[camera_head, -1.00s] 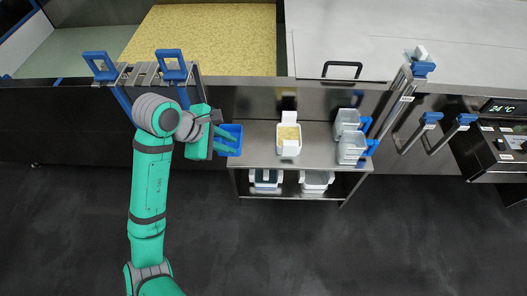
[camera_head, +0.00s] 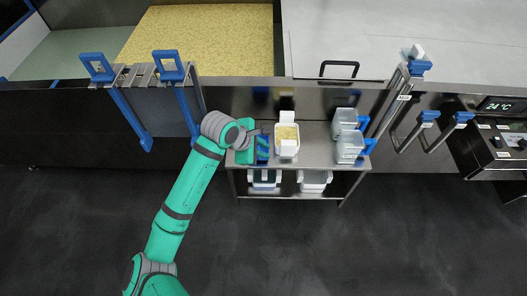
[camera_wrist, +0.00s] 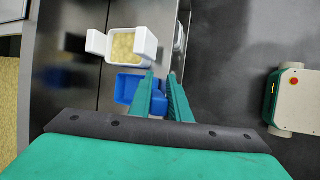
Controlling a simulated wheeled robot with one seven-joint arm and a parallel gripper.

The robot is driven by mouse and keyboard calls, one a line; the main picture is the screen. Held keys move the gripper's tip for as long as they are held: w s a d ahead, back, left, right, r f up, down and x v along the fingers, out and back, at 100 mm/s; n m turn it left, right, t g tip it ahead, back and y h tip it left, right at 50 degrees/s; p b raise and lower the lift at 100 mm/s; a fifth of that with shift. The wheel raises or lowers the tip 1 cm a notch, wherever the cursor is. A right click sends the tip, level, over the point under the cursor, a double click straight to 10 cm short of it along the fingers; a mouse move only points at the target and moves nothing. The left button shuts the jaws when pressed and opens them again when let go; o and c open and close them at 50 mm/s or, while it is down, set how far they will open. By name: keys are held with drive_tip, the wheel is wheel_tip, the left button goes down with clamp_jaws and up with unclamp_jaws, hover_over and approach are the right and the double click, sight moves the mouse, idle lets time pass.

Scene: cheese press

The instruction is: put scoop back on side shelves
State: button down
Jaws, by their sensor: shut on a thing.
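The blue scoop (camera_head: 263,149) is at the left end of the steel side shelves (camera_head: 316,147), and it also shows in the wrist view (camera_wrist: 126,90). My gripper (camera_head: 257,140) is shut on it; in the wrist view the green fingers (camera_wrist: 161,82) reach over its near side and hide part of it. I cannot tell whether the scoop touches the shelf top or hangs just above it. The scoop is close beside a white container of yellow curd (camera_head: 287,139), which also shows in the wrist view (camera_wrist: 131,45).
Clear containers with blue handles (camera_head: 349,146) stand at the right of the shelf top. White containers (camera_head: 314,181) sit on the lower shelf. Blue-handled tools (camera_head: 170,66) hang from the vat rim at left. The dark floor in front is clear.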

drive_tip(key=shift+f, duration=0.75)
drive_tip(key=c, duration=1.6)
unclamp_jaws()
drive_tip(key=shift+c, duration=0.2)
